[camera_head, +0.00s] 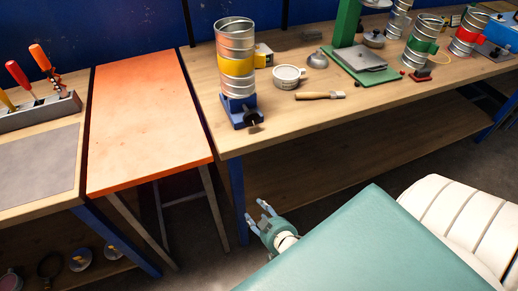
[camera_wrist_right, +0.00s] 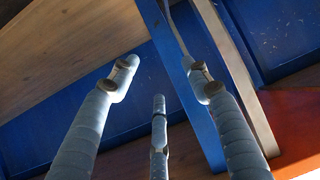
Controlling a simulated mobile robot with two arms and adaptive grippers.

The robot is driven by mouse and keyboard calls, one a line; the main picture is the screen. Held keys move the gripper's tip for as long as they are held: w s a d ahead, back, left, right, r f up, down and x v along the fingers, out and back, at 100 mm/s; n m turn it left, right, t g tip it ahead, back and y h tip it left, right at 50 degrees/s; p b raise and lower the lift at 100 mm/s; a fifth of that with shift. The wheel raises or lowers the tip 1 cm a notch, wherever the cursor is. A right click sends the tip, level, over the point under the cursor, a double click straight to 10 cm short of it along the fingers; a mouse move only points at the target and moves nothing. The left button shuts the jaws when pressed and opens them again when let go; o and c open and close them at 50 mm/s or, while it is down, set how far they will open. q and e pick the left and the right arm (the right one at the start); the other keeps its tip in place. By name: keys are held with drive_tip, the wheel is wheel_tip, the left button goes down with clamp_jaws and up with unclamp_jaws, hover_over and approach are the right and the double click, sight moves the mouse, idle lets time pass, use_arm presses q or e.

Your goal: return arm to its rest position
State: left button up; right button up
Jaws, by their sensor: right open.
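My right gripper (camera_head: 262,214) is low in front of the workbench in the head view, below the table-top edge, near a blue bench leg. Its fingers are spread open with nothing between them. In the right wrist view the open fingers (camera_wrist_right: 165,85) point toward the underside of the bench and the blue legs, and they touch nothing. My left gripper is not in either view.
An orange table (camera_head: 150,120) stands left, beside a screwdriver rack (camera_head: 40,112). Open floor lies below.

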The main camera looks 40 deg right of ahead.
drive_tip(key=shift+s+a+f, duration=0.15)
drive_tip(key=shift+s+f, duration=0.1)
drive_tip(key=shift+f, duration=0.35)
drive_tip(key=s+a+f+n+g+y, duration=0.1)
drive_tip(key=s+a+f+g, duration=0.1)
drive_tip(key=s+f, duration=0.55)
drive_tip(key=s+a+f+n+g, duration=0.1)
drive_tip(key=s+a+f+g, duration=0.15)
drive_tip(key=s+f, duration=0.45)
drive_tip(key=s+f+n+g, duration=0.1)
drive_tip(key=s+f, duration=0.4)
drive_tip(key=s, duration=0.5)
drive_tip(key=s+f+n+g, duration=0.1)
drive_tip(key=s+f+g, duration=0.3)
drive_tip(key=s, duration=0.5)
wheel_tip(320, 180, down, 2)
drive_tip(key=shift+s+f+g+y, duration=0.1)
drive_tip(key=shift+s+g+y, duration=0.2)
drive_tip(key=shift+s+g, duration=0.1)
drive_tip(key=shift+d, duration=0.1)
